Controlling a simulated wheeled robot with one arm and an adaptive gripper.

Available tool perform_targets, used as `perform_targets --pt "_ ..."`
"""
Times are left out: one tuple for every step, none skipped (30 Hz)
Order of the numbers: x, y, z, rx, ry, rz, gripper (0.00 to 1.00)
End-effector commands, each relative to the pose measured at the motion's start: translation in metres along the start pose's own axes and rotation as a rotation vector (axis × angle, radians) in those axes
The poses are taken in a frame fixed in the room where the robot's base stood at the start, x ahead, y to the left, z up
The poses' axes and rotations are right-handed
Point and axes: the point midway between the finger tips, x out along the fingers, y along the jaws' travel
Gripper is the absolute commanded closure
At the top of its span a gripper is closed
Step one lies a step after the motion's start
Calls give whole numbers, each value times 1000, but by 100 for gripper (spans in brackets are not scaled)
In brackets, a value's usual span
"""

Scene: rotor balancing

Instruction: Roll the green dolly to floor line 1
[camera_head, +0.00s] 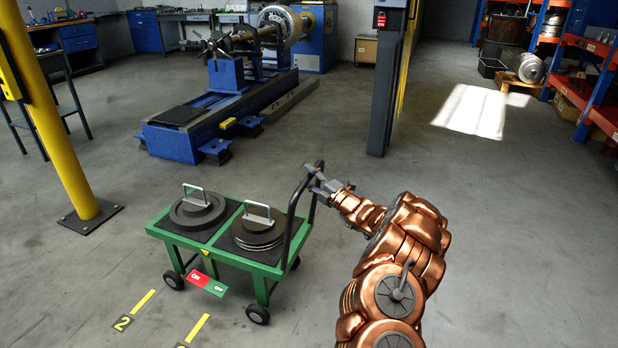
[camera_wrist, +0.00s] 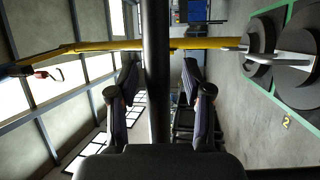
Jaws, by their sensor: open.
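The green dolly (camera_head: 217,259) stands on wheels at the lower centre in the head view, with two stacks of dark discs on its top. Its dark push handle (camera_head: 296,205) rises at its right end. My gripper (camera_head: 319,181) is at the top of this handle. In the wrist view the gripper (camera_wrist: 158,80) is open, with a finger on each side of the dark handle bar (camera_wrist: 156,45). Whether the fingers touch the bar I cannot tell. A yellow floor line (camera_head: 143,301) marked 2 lies in front of the dolly. No line marked 1 is readable.
Another yellow floor line (camera_head: 198,328) lies right of it, its number cut off. A yellow post (camera_head: 57,130) stands left of the dolly. A blue balancing machine (camera_head: 205,115) is behind, and a dark pillar (camera_head: 388,90) behind right. The floor at right is open.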

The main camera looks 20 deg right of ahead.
Motion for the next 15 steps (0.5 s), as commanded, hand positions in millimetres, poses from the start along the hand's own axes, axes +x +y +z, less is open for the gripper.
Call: perform_targets --pt "-1 0 1 0 -1 0 50" --pt "-3 0 1 0 -2 0 50" --pt "-5 0 1 1 -2 0 50" --pt "-8 0 1 1 -3 0 50" --pt "-11 0 2 1 -3 0 50" --pt "-16 0 2 2 -5 0 50" --pt "-21 0 2 4 -4 0 50" --pt "-26 0 1 5 -3 0 50" --pt "-33 0 1 4 -4 1 50" --pt "-39 0 2 3 -5 0 50" --pt "-45 0 3 3 -6 0 50" --pt "-53 0 3 3 -7 0 50" --pt "-59 0 2 3 -6 1 50" --pt "-64 1 1 4 -4 2 50" --pt "-71 0 1 4 -4 0 50"
